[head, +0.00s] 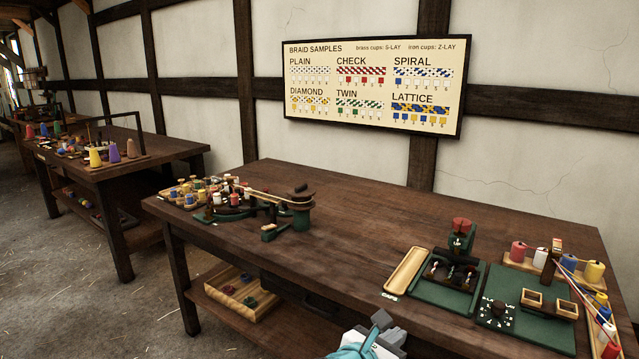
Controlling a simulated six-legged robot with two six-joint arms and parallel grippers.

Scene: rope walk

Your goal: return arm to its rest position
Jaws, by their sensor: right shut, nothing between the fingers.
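My right gripper (386,328) shows at the bottom of the head view, in front of the near edge of the wooden workbench (350,235). It is shut and nothing shows between its fingers. Only the gripper and a light blue part of my right arm are in view. My left gripper is not in view.
A green-based device with a red top (461,232) and a wooden tray (405,270) stand on the bench's right half. Thread spools (593,271) stand at the far right. A braiding device (300,207) stands at the left. The bench's middle is clear. A sample board (375,85) hangs behind.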

